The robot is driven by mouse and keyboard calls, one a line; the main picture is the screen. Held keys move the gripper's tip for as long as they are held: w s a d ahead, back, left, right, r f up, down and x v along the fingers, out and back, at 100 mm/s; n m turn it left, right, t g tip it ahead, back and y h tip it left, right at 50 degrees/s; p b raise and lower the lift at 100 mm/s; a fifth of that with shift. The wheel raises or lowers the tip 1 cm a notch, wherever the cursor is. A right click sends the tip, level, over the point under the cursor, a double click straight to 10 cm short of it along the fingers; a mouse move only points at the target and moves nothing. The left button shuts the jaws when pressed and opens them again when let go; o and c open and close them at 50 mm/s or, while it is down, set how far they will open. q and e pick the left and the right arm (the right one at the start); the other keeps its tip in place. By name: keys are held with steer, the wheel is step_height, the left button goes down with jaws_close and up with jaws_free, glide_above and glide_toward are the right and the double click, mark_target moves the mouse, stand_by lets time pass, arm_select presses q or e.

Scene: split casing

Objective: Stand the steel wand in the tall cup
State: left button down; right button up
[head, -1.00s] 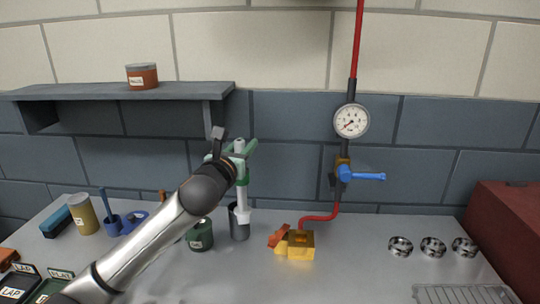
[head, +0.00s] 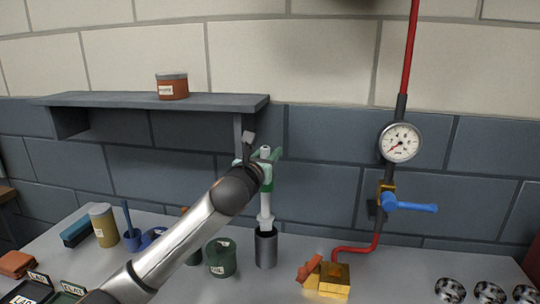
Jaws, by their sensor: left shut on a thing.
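My left gripper (head: 267,170) has green fingers and is shut on the pale steel wand (head: 265,203). The wand hangs upright, its top showing just above the fingers. The tall cup (head: 266,250) is a dark grey metal cylinder standing on the bench directly below the wand. The wand's wider lower part meets the cup's rim in the picture. I cannot tell whether its tip is inside the mouth or just over it. My right gripper is not in view.
A green pot (head: 221,258) stands close left of the cup. A yellow block (head: 333,279) and a red pipe with a gauge (head: 400,142) and blue valve handle (head: 412,207) are to the right. A grey shelf (head: 150,101) is on the wall at left.

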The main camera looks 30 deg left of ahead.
arm_select(q)
steer(key=shift+f+b, duration=1.2)
steer(key=shift+f, duration=1.8)
steer(key=c, duration=0.6)
jaws_free()
steer(key=shift+f, duration=0.1)
steer(key=s, duration=0.4)
steer(key=s+d, duration=0.1)
steer(key=s, duration=0.7)
steer(key=shift+s+d+b, duration=0.2)
steer(key=shift+d+b, duration=0.1)
steer(key=shift+b, duration=0.05)
